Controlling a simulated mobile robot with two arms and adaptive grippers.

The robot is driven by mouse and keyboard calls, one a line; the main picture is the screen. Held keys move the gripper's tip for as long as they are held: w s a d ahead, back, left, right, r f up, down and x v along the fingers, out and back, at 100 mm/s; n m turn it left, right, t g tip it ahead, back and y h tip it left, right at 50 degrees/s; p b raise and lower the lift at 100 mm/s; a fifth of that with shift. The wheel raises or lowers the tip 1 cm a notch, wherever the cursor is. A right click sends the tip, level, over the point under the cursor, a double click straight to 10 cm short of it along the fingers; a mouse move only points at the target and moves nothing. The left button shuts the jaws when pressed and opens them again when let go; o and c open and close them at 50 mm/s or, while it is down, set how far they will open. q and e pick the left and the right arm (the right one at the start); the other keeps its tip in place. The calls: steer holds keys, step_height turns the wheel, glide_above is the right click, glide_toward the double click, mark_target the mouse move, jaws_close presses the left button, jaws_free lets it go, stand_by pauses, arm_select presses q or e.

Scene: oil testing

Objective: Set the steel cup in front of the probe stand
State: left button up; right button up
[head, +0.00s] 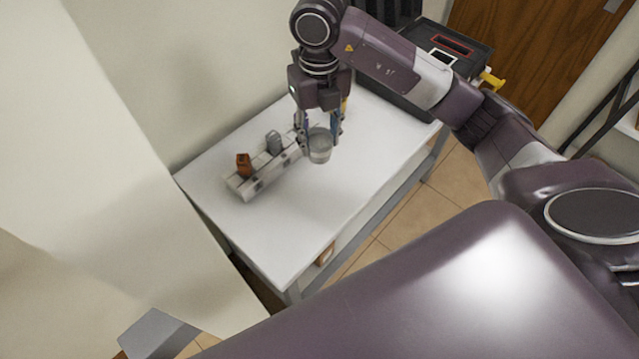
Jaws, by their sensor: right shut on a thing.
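The steel cup (319,149) is a small grey metal cup near the middle of the white table. My right gripper (319,138) points down from above with its fingers on either side of the cup, shut on it. The cup looks upright; I cannot tell whether its base touches the table. A low white rack (268,177), which looks like the probe stand, lies just left of the cup and slants across the table. Its right end is partly hidden behind the gripper. My left gripper does not show.
An orange-brown piece (243,164) and a grey piece (274,142) stand at the rack. A black case (465,66) sits at the table's far right end. The front and right parts of the white table (290,228) are clear. A wall runs behind the table.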

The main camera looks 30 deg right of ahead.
mark_target(320, 150)
step_height(320, 150, down, 16)
steer(key=shift+r+p, duration=0.1)
steer(key=shift+p, duration=0.95)
steer(key=o, duration=1.2)
steer(key=shift+r, duration=0.45)
step_height(320, 150, up, 11)
steer(key=b, duration=0.2)
steer(key=shift+b, duration=0.35)
